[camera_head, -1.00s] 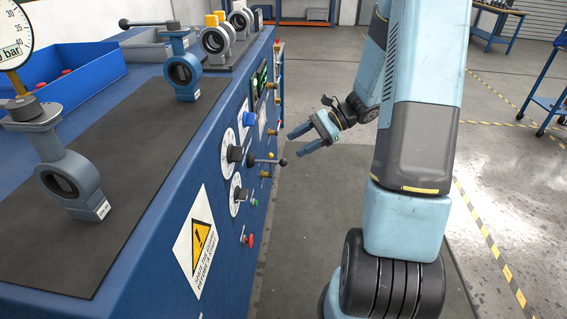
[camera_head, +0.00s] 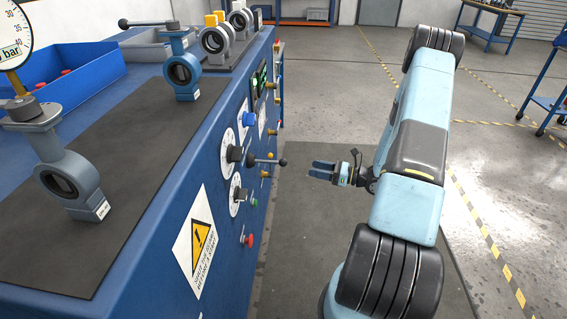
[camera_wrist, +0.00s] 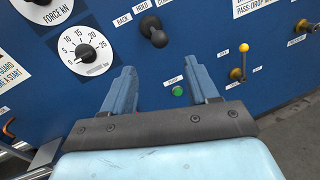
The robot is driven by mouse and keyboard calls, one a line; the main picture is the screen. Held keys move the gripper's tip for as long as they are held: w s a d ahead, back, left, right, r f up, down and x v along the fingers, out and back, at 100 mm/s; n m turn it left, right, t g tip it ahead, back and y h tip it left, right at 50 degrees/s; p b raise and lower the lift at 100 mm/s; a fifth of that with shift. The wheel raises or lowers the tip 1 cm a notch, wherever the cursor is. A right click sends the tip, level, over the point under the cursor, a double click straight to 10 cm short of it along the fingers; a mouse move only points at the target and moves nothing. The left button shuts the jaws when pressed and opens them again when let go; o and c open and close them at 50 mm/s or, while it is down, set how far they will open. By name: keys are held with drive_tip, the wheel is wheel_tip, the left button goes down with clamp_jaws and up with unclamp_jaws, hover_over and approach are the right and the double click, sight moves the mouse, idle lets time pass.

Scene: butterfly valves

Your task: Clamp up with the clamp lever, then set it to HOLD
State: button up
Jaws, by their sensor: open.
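The clamp lever (camera_head: 268,161) sticks out from the blue front panel in the head view, with a dark ball at its end. In the wrist view the lever's black knob (camera_wrist: 158,39) shows beyond and above the fingertips. The labels BACK and HOLD and a partly cut-off one starting with C stand around it. My gripper (camera_head: 313,170) is open and empty, to the right of the lever and apart from the panel. In the wrist view its two blue fingers (camera_wrist: 162,76) point at the panel, with the lever between their directions but not held.
A green button (camera_wrist: 179,90) sits below the lever. A black dial (camera_wrist: 86,52) is left of it and a yellow-knobbed lever (camera_wrist: 244,48) right. A red button (camera_head: 250,240) is low on the panel. The floor (camera_head: 320,230) beside the bench is clear.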

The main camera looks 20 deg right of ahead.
sight(283, 162)
drive_tip(key=x, duration=1.3)
drive_tip(key=shift+w+a, duration=0.15)
drive_tip(key=shift+a, duration=0.05)
drive_tip(key=shift+c, duration=0.3)
clamp_jaws()
